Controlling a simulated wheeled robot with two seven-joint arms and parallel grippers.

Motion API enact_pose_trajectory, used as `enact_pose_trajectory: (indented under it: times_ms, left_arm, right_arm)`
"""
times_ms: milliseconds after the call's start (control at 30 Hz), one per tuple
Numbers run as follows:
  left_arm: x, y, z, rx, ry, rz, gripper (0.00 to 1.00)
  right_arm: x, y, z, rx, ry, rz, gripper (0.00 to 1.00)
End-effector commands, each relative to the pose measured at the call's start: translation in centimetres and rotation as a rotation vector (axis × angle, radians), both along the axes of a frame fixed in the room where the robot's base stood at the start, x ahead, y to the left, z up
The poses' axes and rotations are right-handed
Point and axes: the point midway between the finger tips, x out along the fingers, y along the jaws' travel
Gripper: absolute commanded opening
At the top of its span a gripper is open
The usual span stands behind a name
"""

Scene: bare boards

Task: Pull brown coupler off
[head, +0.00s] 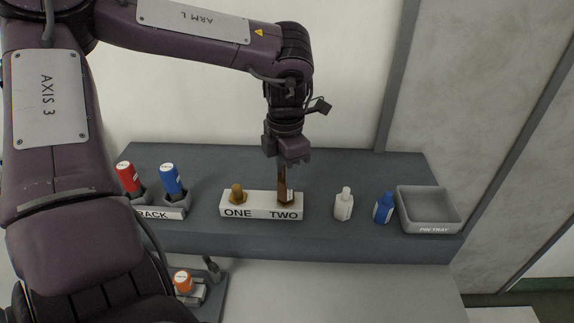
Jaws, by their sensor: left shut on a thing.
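A white block with two posts, marked ONE (238,212) and TWO (284,214), stands on the grey shelf. The brown coupler (283,190) is upright at the TWO post, with its lower end at the top of the block. My left gripper (283,168) comes down from above and is shut on the coupler. The jaws hide part of its upper end. Whether its lower end still touches the post is too small to tell. A yellow-brown fitting (237,194) sits on ONE. My right gripper is not in view.
A white bottle (343,204), a blue bottle (383,208) and an empty grey tray (430,230) stand at right. An orange-capped item (183,281) is lower left.

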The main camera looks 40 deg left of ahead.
Motion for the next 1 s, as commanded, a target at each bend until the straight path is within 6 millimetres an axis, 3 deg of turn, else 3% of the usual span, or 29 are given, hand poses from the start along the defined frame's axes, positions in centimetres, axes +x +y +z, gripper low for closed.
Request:
enact_pose_trajectory:
  times_ms: [367, 1000]
  left_arm:
    - [0.0, 0.0, 0.8, 0.000, 0.001, 0.000, 0.00]
    - [0.0, 0.0, 4.7, 0.001, 0.001, 0.000, 0.00]
  right_arm:
    - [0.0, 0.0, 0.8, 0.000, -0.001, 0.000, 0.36]
    - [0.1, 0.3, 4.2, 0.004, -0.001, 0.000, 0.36]
